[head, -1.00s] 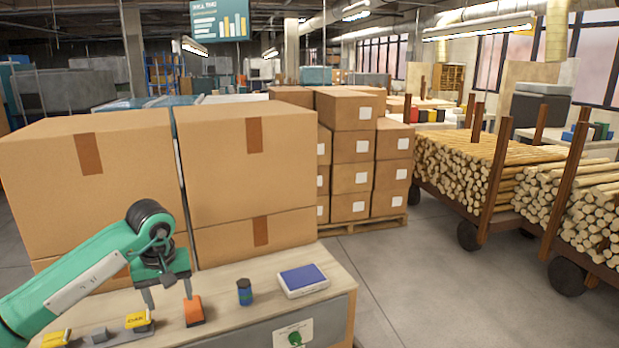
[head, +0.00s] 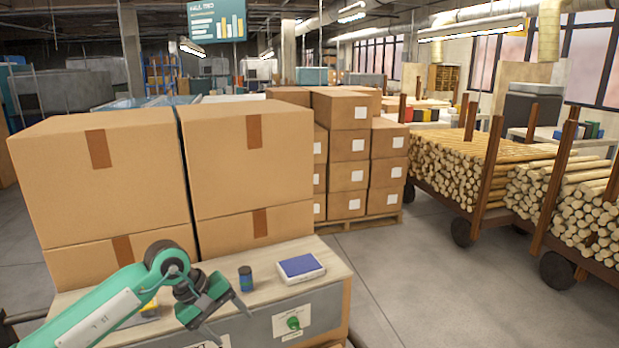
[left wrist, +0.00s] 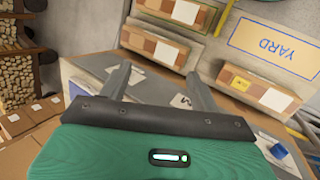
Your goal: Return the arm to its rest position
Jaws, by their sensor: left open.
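My left arm is green with a dark wrist and comes in from the lower left of the head view. My left gripper (head: 231,325) is open, in front of the workbench (head: 270,255) and near its front edge. In the left wrist view its two grey fingers (left wrist: 160,82) stand apart with nothing held between them. My right gripper is not in view. Part of a yellow item (head: 150,309) shows on the bench behind my arm.
A dark blue jar (head: 246,278) and a blue-topped device (head: 301,268) stand on the bench. Large cardboard boxes (head: 100,180) rise behind it. Log carts (head: 465,175) stand at right, with clear floor (head: 400,270) before them. A YARD sign (left wrist: 277,48) shows in the wrist view.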

